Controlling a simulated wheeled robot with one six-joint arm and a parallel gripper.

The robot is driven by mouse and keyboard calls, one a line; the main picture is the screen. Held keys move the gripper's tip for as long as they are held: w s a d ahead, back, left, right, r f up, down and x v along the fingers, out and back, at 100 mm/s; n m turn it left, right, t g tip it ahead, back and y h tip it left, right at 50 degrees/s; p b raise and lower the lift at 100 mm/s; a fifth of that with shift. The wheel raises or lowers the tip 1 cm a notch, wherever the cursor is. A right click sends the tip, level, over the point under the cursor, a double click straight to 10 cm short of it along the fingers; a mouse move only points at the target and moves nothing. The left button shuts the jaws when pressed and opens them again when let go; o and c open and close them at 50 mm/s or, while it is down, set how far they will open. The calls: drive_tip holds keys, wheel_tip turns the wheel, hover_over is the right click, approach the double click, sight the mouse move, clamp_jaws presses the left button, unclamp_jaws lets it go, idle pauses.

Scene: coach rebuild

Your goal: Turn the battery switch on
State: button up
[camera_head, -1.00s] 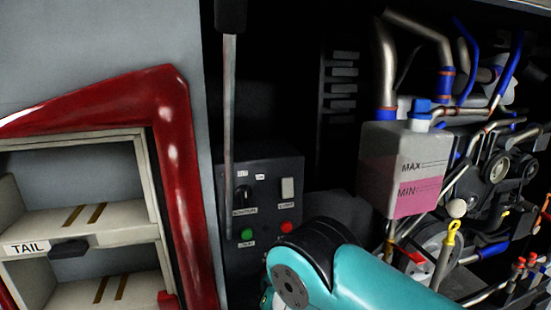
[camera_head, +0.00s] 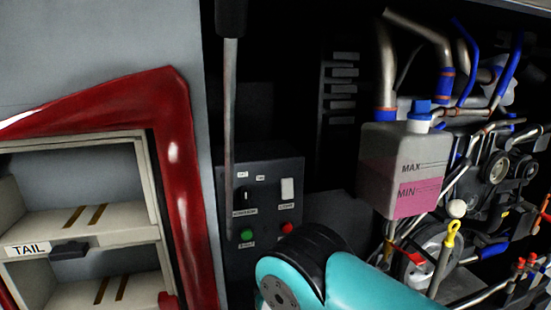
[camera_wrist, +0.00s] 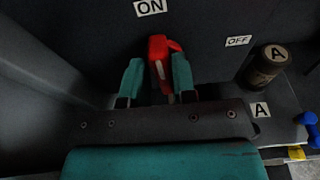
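The battery switch shows in the wrist view as a red handle (camera_wrist: 158,55) on a dark panel. An ON label (camera_wrist: 150,7) is above it and an OFF label (camera_wrist: 238,41) is to its right. The handle stands mostly upright in the picture, its top a little below the ON label, with a red part sticking out to the right. My gripper (camera_wrist: 157,75) has its two teal fingers apart, one on each side of the handle. A small gap shows on the left; I cannot tell whether the right finger touches. The head view does not show my gripper or the switch.
A brown cylinder marked A (camera_wrist: 267,65) stands on a ledge right of my gripper, with a blue part (camera_wrist: 309,125) beyond. In the head view are a control box (camera_head: 262,212), a coolant tank (camera_head: 395,165), engine parts and a red-framed locker (camera_head: 178,170).

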drive_tip(key=o, duration=0.3)
drive_tip(key=shift+w+r, duration=0.15)
drive_tip(key=shift+r, duration=0.1)
drive_tip(key=shift+f, duration=0.1)
drive_tip(key=shift+d+f, duration=0.15)
drive_tip(key=shift+f, duration=0.05)
drive_tip(key=s+b, duration=0.1)
drive_tip(key=s, duration=0.1)
drive_tip(key=s+d+b, duration=0.1)
drive_tip(key=s, duration=0.1)
drive_tip(key=s+b, duration=0.2)
drive_tip(key=shift+s+d+f, duration=0.1)
drive_tip(key=shift+d+f, duration=0.15)
drive_tip(key=s+b, duration=0.1)
drive_tip(key=b, duration=0.2)
drive_tip(key=shift+r, duration=0.1)
drive_tip(key=shift+b, duration=0.65)
drive_tip(key=b+v, duration=0.1)
drive_tip(key=b, duration=0.3)
drive_tip(key=shift+s+d, duration=0.3)
drive_tip(key=shift+s, duration=0.05)
